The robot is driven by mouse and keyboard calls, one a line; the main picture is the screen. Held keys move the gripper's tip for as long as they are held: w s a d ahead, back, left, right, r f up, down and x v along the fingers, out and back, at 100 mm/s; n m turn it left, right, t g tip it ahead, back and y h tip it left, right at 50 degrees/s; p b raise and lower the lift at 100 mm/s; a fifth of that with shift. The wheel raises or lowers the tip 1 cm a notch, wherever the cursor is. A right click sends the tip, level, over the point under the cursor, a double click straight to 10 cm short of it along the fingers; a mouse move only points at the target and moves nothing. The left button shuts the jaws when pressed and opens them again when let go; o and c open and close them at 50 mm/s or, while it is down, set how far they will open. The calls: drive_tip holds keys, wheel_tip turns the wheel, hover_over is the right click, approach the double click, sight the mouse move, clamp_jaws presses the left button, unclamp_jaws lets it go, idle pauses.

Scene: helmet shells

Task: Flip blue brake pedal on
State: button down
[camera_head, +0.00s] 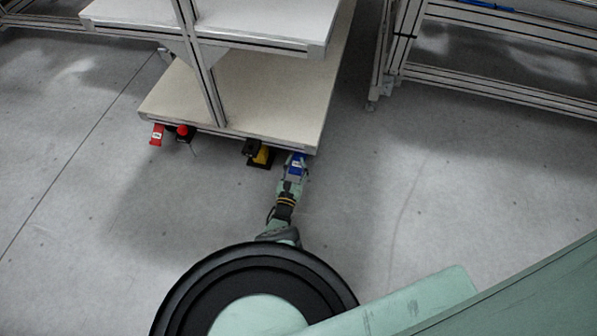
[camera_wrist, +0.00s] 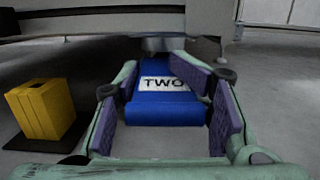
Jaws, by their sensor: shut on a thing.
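The blue brake pedal (camera_wrist: 165,108), with a white "TWO" label, sits low at the shelf cart's edge. In the wrist view it lies between the two fingers of my gripper (camera_wrist: 168,100). The fingers reach along both its sides, and the right finger touches or nearly touches it. In the head view the blue pedal (camera_head: 296,165) shows at the cart's front right corner, with my gripper (camera_head: 292,177) at it. The pedal's far end, under the cart edge, is partly hidden.
A yellow block-shaped pedal (camera_wrist: 42,108) on a black base stands just left of my gripper. A red pedal (camera_head: 157,135) and a red button (camera_head: 182,131) are farther left along the cart (camera_head: 270,95). The cart's lower shelf overhangs. Floor to the right is clear.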

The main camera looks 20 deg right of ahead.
drive_tip(key=c, duration=1)
unclamp_jaws()
drive_tip(key=shift+s+d, duration=0.2)
drive_tip(key=shift+d, duration=0.25)
drive_tip(key=shift+o, duration=0.2)
drive_tip(key=shift+a, duration=0.1)
